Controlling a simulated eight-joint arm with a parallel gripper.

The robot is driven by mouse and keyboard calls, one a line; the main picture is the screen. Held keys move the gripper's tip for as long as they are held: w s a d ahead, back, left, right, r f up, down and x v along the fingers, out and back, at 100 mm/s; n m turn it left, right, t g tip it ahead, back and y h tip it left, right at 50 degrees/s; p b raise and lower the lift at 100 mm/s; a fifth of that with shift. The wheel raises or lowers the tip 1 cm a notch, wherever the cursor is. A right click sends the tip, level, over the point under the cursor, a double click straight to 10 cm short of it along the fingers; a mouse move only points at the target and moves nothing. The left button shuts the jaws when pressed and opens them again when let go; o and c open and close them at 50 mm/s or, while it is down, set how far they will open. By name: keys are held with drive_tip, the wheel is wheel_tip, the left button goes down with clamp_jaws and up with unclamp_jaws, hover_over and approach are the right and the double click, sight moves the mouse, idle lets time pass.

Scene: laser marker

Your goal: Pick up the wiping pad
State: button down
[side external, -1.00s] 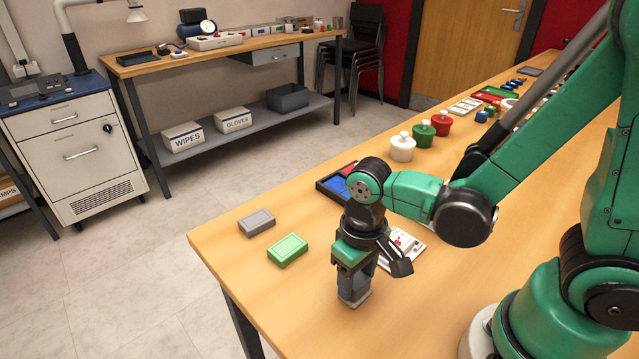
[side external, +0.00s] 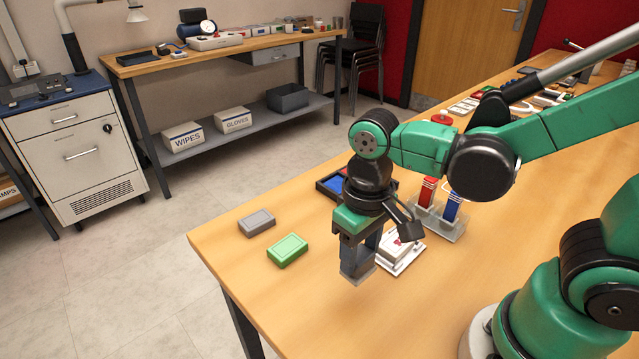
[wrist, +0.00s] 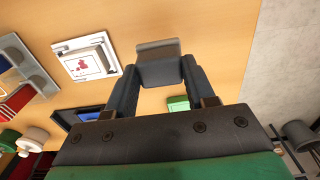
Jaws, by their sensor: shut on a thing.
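The wiping pad appears to be the grey block (side external: 360,275) between my fingertips. My gripper (side external: 357,268) points down and is shut on it, above the wooden table near its front edge. In the wrist view the grey pad (wrist: 158,62) spans the gap between the two fingers of my gripper (wrist: 160,70). The fingers hide part of it in the side view.
A grey box (side external: 257,222) and a green box (side external: 287,250) lie to the left. A white framed plate (side external: 401,252) is close to the right of my gripper. Behind are a dark tray (side external: 325,187) and a stand (side external: 440,224) with red and blue pieces.

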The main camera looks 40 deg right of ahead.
sight(360, 254)
wheel_tip(360, 254, up, 14)
drive_tip(key=shift+r, duration=0.2)
